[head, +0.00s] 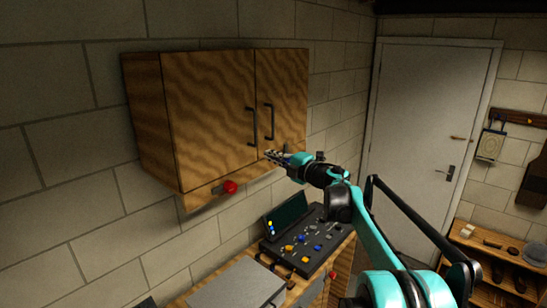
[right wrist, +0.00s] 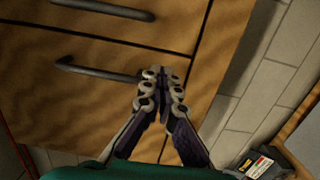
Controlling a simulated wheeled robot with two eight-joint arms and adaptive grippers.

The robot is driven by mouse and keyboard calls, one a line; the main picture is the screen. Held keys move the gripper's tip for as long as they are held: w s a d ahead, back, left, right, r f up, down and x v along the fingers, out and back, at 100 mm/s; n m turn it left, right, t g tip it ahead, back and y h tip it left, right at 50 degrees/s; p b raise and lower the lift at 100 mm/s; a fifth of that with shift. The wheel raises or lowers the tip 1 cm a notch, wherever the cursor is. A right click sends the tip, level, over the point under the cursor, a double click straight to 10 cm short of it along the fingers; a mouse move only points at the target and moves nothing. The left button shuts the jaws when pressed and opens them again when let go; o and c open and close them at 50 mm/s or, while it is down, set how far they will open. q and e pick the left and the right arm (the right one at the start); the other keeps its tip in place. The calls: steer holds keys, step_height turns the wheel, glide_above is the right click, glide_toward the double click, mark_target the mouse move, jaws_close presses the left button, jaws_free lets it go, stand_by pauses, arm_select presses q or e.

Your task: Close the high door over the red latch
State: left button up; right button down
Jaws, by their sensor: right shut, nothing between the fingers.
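A wooden high cabinet hangs on the brick wall in the head view. Its left door (head: 208,115) and right door (head: 282,95) both look shut or nearly flush; a small gap cannot be ruled out. The red latch (head: 229,187) sits at the cabinet's lower edge, below the left door. My right gripper (head: 270,154) is shut and empty, in front of the lower part of the right door near the door handles (head: 268,122). In the right wrist view its fingertips (right wrist: 163,75) are close to one handle (right wrist: 97,68); contact cannot be told. My left gripper is out of view.
Below the cabinet, a counter carries a dark control panel (head: 306,240) with coloured knobs and a grey box (head: 238,287). A closed grey room door (head: 424,125) stands at the right. A low shelf (head: 500,246) with tools is at the far right.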

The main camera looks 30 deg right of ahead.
steer(key=d+b+v, duration=0.1)
steer(key=b+v, duration=0.1)
steer(key=v, duration=0.7)
arm_select(q)
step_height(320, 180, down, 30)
steer(key=b, duration=2.8)
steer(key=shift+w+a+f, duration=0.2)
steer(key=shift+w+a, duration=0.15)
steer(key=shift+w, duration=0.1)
arm_select(e)
steer(key=s+a+f+m+g+h, duration=0.2)
steer(key=s+a+f+m, duration=0.5)
steer(key=f, duration=1.2)
steer(key=s+a+f+m+g+h, duration=0.1)
steer(key=s+a+f+m+g, duration=0.4)
steer(key=s+f, duration=0.8)
steer(key=s+a+f+m+g+h, duration=0.2)
steer(key=s+a+f+m, duration=0.7)
steer(key=f, duration=1.8)
steer(key=s+a+g, duration=0.1)
steer(key=a, duration=0.2)
steer(key=shift+s+m+h, duration=0.2)
steer(key=shift+m+h, duration=0.1)
